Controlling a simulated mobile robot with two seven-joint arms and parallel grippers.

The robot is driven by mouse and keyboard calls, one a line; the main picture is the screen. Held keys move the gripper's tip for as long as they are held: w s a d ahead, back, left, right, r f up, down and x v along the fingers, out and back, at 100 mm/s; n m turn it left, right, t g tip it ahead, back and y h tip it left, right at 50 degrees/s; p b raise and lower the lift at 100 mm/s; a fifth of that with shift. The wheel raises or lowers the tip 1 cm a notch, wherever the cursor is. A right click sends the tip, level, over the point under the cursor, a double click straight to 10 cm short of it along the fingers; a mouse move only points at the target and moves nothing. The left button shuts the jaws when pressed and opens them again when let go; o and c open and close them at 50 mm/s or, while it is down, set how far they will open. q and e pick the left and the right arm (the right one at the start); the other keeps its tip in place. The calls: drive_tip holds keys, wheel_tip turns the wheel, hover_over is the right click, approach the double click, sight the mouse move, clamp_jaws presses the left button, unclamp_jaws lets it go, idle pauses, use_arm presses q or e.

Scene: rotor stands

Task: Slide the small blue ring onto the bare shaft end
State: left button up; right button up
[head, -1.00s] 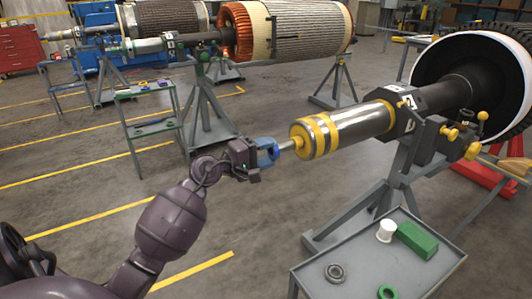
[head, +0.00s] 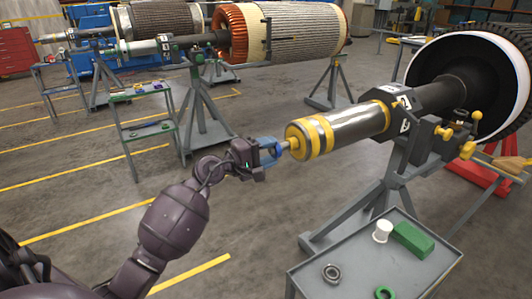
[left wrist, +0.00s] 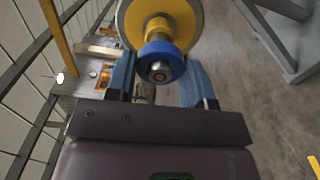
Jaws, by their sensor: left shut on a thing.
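The bare shaft end is a short steel tip (head: 285,145) on the yellow-banded shaft (head: 345,124) held by the grey stand. My left gripper (head: 273,152), with blue fingers, is at this tip, in line with the shaft. In the left wrist view the small blue ring (left wrist: 163,51) sits between the two fingers (left wrist: 160,80), which are shut on it. The steel tip (left wrist: 160,73) shows through the ring's opening, so the ring is around the tip, in front of the yellow collar (left wrist: 158,26). How far along it sits is hard to tell. My right gripper is not in view.
A grey tray (head: 330,246) on the lower right carries a metal bearing ring (head: 332,273), a green ring (head: 385,292), a white spool (head: 382,231) and a green block (head: 414,240). The grey stand (head: 390,170) holds the shaft. Open floor lies below the arm.

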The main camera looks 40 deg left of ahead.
use_arm(q)
drive_tip(key=shift+w+d, duration=0.2)
drive_tip(key=shift+w, duration=0.25)
drive_tip(key=shift+w, duration=0.15)
idle(0.5)
drive_tip(key=shift+x, duration=0.95)
drive_tip(key=o, duration=1.4)
drive_tip(key=shift+c, duration=0.2)
